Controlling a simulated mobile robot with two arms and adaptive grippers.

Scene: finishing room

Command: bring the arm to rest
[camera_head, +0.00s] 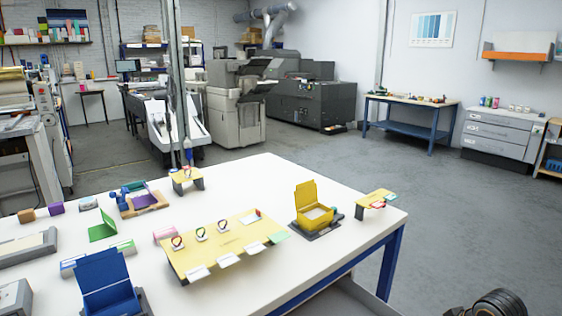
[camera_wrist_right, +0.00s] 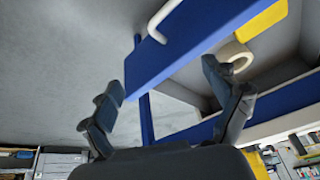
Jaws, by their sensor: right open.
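My right gripper (camera_wrist_right: 164,75) shows in the right wrist view with its two dark fingers spread wide apart and nothing between them. In the head view a dark rounded part at the bottom right corner seems to be part of my right arm, beside the white worktable (camera_head: 240,180). My left gripper is not in view.
The worktable holds a yellow board (camera_head: 225,245), an open yellow box (camera_head: 312,208), an open blue box (camera_head: 105,285) and small yellow stands. Grey floor (camera_head: 450,220) right of the table is clear.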

